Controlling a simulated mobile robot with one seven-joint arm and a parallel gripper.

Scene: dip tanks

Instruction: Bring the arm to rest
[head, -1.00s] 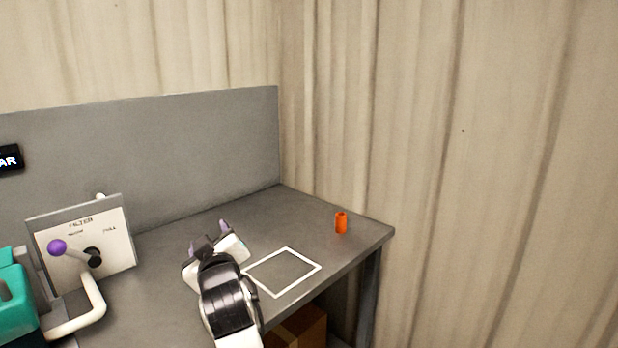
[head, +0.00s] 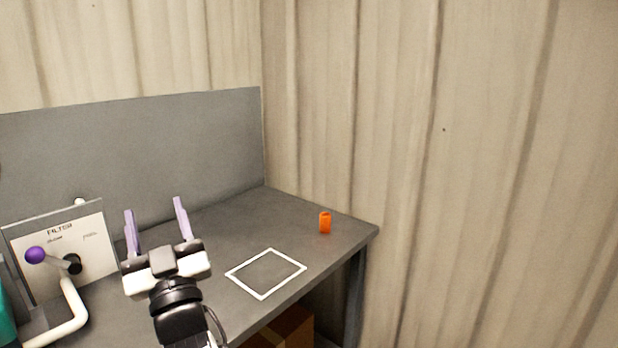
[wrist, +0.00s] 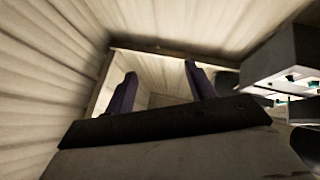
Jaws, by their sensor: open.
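My gripper (head: 155,218) is raised above the grey bench (head: 215,222) in the head view, left of the white square outline. Its two purple fingers are spread apart with nothing between them. In the wrist view the fingers (wrist: 160,90) are also apart and empty, with pale wall panels and a corner behind them.
A white square outline (head: 266,273) on the bench is empty. A filter panel (head: 88,254) with a purple-knobbed lever (head: 36,255) and white pipe stands at left. A cardboard box (head: 290,328) sits below.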

